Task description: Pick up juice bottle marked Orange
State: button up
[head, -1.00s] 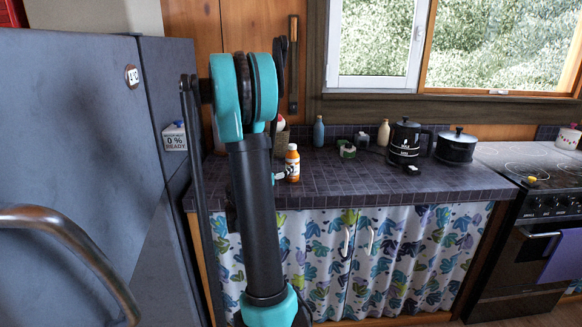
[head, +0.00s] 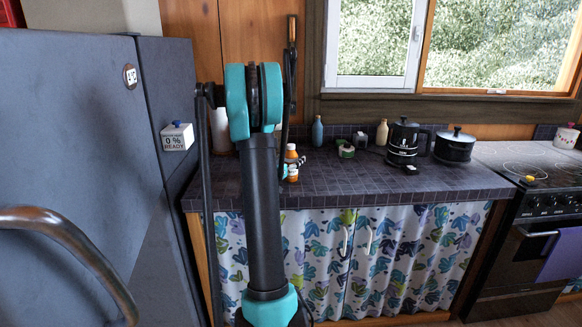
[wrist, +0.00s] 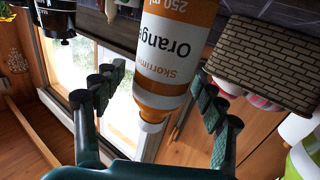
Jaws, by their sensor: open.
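The juice bottle (wrist: 172,55) has an orange and white label reading "Orange" and "250 ml". In the wrist view it appears upside down, its white cap toward my palm. My gripper (wrist: 156,88) is open, one finger on each side of the bottle, with gaps visible. In the head view the bottle (head: 293,177) stands on the dark tiled counter (head: 345,185), partly hidden by my gripper and arm. I cannot tell whether any finger touches it.
A black kettle (head: 404,140), a pot (head: 455,147) and a green tape-like item (head: 347,151) stand further right. The fridge (head: 90,130) is at left. The counter's front right is clear.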

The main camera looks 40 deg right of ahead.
jog(key=shift+c, duration=0.3)
jog(key=c, duration=1.4)
jog(key=shift+c, duration=0.2)
jog(key=shift+r, duration=0.1)
